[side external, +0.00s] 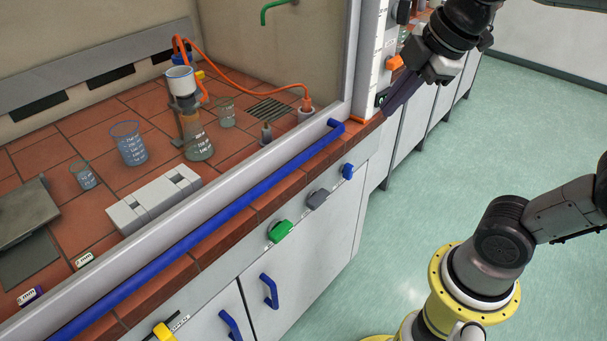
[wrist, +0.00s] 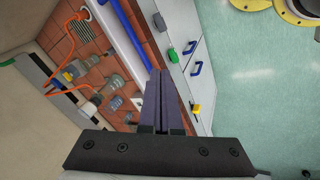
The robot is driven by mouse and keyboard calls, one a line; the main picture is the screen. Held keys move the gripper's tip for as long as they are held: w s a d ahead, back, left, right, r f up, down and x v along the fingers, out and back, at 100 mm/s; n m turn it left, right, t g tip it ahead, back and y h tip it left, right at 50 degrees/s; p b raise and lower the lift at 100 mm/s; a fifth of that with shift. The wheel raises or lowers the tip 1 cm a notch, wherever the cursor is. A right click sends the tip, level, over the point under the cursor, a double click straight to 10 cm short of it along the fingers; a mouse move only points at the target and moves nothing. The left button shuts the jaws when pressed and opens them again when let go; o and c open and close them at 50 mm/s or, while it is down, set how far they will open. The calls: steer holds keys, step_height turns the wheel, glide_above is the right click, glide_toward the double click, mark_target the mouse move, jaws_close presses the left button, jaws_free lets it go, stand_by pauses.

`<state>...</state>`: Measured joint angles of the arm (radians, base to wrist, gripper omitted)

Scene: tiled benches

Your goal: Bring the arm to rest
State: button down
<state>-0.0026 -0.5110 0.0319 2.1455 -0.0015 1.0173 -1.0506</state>
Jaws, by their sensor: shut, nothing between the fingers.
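My gripper (side external: 388,110) is at the upper right of the side external view, in front of the white post at the end of the fume hood. Its long dark purple fingers point down and to the left. In the wrist view the gripper (wrist: 160,74) shows its fingers side by side, closed with nothing between them. In the side external view the fingertips overlap the post beside an orange part; whether they touch it I cannot tell.
The fume hood's tiled bench holds beakers (side external: 129,145), a stand with an orange hose (side external: 240,79) and a grey block (side external: 153,200). A blue rail (side external: 220,220) runs along its front edge. Coloured valve knobs (side external: 280,231) stick out below.

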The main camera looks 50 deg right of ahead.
steer(key=s+f+m, duration=0.7)
steer(key=m, duration=0.5)
steer(key=shift+s, duration=0.25)
stand_by(2.4)
